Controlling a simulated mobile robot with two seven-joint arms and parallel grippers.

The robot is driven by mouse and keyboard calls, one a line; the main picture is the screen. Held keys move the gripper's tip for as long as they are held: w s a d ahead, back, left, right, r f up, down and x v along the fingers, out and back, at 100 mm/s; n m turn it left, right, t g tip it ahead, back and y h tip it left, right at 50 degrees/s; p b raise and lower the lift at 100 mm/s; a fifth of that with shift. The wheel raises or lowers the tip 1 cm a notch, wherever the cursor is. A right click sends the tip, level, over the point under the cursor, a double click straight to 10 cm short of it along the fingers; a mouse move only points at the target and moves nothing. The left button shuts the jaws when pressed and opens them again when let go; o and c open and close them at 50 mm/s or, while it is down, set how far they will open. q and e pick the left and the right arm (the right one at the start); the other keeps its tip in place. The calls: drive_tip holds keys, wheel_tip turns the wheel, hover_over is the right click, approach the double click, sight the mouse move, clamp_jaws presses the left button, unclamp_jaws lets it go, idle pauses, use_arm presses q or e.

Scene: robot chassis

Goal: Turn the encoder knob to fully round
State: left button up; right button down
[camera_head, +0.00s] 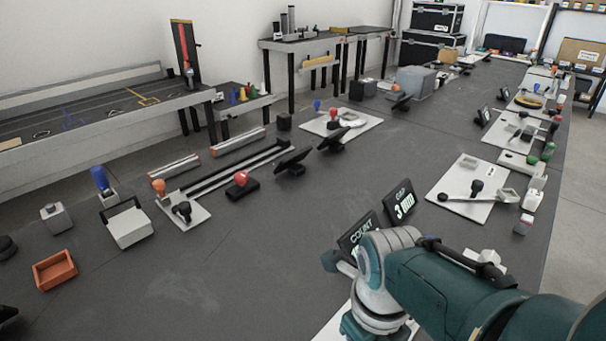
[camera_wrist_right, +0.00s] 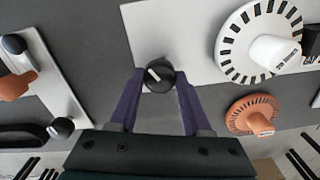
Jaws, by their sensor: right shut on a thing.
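In the right wrist view, a black round knob (camera_wrist_right: 158,73) with a white pointer line sits at the edge of a white plate (camera_wrist_right: 180,40). It appears to be the encoder knob. My right gripper (camera_wrist_right: 158,82) has its two purple fingers on either side of the knob and is shut on it. The pointer line lies tilted, not straight along the fingers. In the head view my right arm reaches in from the lower right and hides the knob and the fingertips. A COUNT display (camera_head: 357,234) stands just beyond the arm, its number partly hidden. My left gripper is not in view.
A white slotted dial (camera_wrist_right: 232,50) and an orange slotted disc (camera_wrist_right: 240,118) are to the knob's right. A small display reading CAP 3 (camera_head: 400,201) stands near the arm. An orange tray (camera_head: 55,271) is far left. The bench's middle front is clear.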

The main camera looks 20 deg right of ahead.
drive_tip(key=shift+m, duration=0.6)
drive_tip(key=shift+c, duration=1.8)
unclamp_jaws()
drive_tip(key=shift+r, duration=0.1)
wheel_tip(320, 180, up, 10)
drive_tip(key=p, duration=0.9)
